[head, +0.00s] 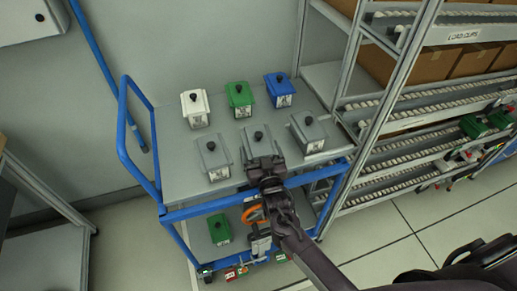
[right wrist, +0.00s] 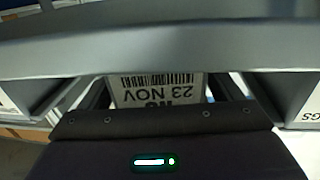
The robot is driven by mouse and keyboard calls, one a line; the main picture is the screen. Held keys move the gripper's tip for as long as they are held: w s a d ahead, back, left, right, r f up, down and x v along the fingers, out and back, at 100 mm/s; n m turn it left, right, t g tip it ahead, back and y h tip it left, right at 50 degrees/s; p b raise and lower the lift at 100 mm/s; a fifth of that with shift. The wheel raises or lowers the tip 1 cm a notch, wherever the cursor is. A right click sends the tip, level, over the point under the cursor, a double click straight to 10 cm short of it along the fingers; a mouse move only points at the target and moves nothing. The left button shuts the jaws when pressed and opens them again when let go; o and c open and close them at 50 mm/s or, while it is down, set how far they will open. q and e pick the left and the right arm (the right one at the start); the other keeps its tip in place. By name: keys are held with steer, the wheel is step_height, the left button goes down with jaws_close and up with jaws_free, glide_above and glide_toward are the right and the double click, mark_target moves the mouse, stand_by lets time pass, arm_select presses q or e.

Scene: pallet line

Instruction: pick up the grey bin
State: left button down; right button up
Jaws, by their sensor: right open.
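Three grey bins with dark lid knobs stand in the front row on the cart top: a left one (head: 214,158), a middle one (head: 257,136) and a right one (head: 308,132). My right gripper (head: 264,164) is at the near side of the middle grey bin and hides its lower front. In the right wrist view, a grey rim (right wrist: 160,50) crosses the top, above a white label (right wrist: 158,90) reading "23 NOV". The dark fingers of my right gripper (right wrist: 158,98) are apart, one on each side of the label. Contact cannot be told. My left gripper is out of view.
White (head: 195,110), green (head: 240,100) and blue (head: 281,92) bins stand behind on the blue-framed cart (head: 173,178). Another green bin (head: 220,231) is on its lower shelf. A roller rack (head: 350,105) stands close on the right.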

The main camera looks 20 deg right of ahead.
steer(key=shift+c, duration=0.3)
jaws_close()
steer(key=shift+r, duration=0.15)
